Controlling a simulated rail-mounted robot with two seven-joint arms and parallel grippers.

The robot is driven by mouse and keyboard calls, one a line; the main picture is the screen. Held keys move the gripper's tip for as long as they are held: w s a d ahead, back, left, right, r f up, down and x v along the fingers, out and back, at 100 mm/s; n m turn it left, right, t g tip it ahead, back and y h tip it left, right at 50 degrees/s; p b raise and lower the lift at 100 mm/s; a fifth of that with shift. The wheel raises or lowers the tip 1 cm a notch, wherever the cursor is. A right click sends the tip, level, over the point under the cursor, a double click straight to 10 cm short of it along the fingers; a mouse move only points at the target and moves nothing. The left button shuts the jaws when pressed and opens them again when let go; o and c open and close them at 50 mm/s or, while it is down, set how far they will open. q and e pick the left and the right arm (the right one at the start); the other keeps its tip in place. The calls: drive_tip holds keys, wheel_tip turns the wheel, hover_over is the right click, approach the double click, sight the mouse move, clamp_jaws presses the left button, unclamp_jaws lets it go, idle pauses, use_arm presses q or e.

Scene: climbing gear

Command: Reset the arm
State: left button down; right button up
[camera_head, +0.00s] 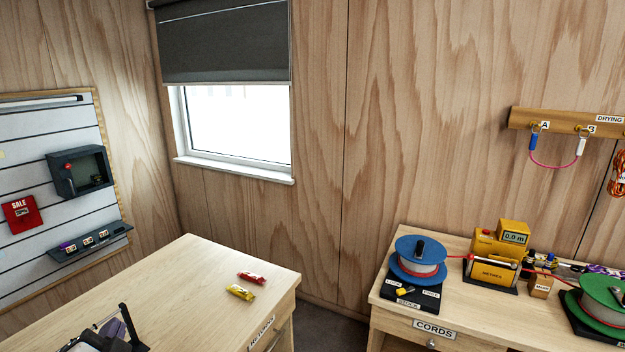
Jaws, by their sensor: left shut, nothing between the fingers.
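My right gripper is not in view.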

use_arm(q)
drive_tip(key=s+d+f+n+g+h, duration=0.1)
drive_tip(key=s+d+f+g+h, duration=0.2)
drive_tip(key=f, duration=0.4)
drive_tip(key=s+d+f+n+g, duration=0.1)
drive_tip(key=s+d+f, duration=0.25)
drive_tip(key=f, duration=0.35)
drive_tip(key=s+d+f+n+g+h, duration=0.15)
drive_tip(key=s+f+g, duration=0.25)
drive_tip(key=s+f, duration=0.75)
drive_tip(key=s+d+f+n+g+h, duration=0.1)
drive_tip(key=s+d+f+n+g, duration=0.3)
drive_tip(key=s+f, duration=0.8)
wheel_tip(320, 180, up, 28)
drive_tip(key=s+a+m+p, duration=0.1)
drive_tip(key=m+p, duration=0.1)
drive_tip(key=p, duration=2.5)
drive_tip(key=shift+s+f+g, duration=0.15)
drive_tip(key=shift+s+g, duration=0.1)
drive_tip(key=shift+g, duration=0.15)
drive_tip(key=shift+a, duration=0.1)
